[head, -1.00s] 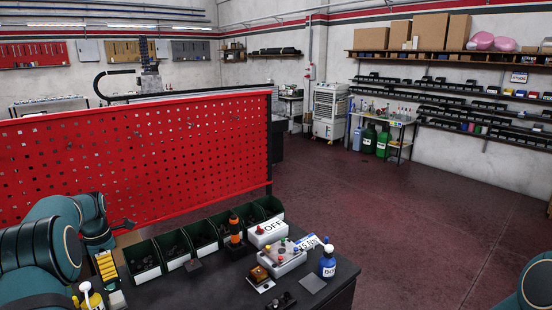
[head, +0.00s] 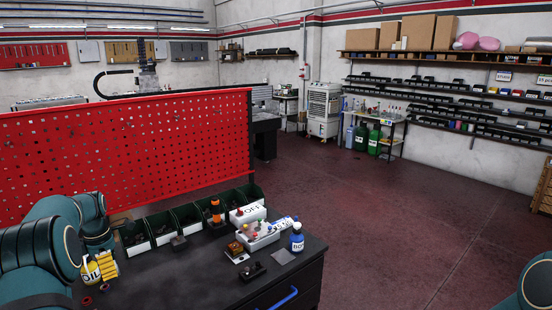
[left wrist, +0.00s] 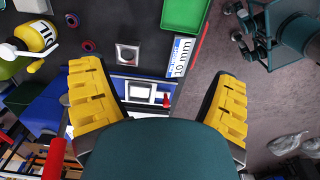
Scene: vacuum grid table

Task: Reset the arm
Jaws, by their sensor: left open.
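My left arm comes in at the left of the head view. My left gripper (head: 107,266) has yellow ridged fingers and is beside the yellow oil bottle (head: 90,272), over the near left part of the black table (head: 180,287). In the left wrist view the two fingers of this gripper (left wrist: 157,105) stand wide apart with nothing held between them. A blue object with a pale square (left wrist: 140,90) shows beyond the gap. The oil bottle (left wrist: 36,38) is apart from the fingers at upper left. A teal piece of my right arm (head: 537,285) shows at lower right; its gripper is not seen.
Dark green bins (head: 163,228) line the table's back edge before the red perforated panel (head: 130,145). A white OFF box (head: 248,213), a grey tray (head: 262,238) and a blue bottle (head: 297,237) stand at the table's right. Open floor (head: 400,225) lies beyond.

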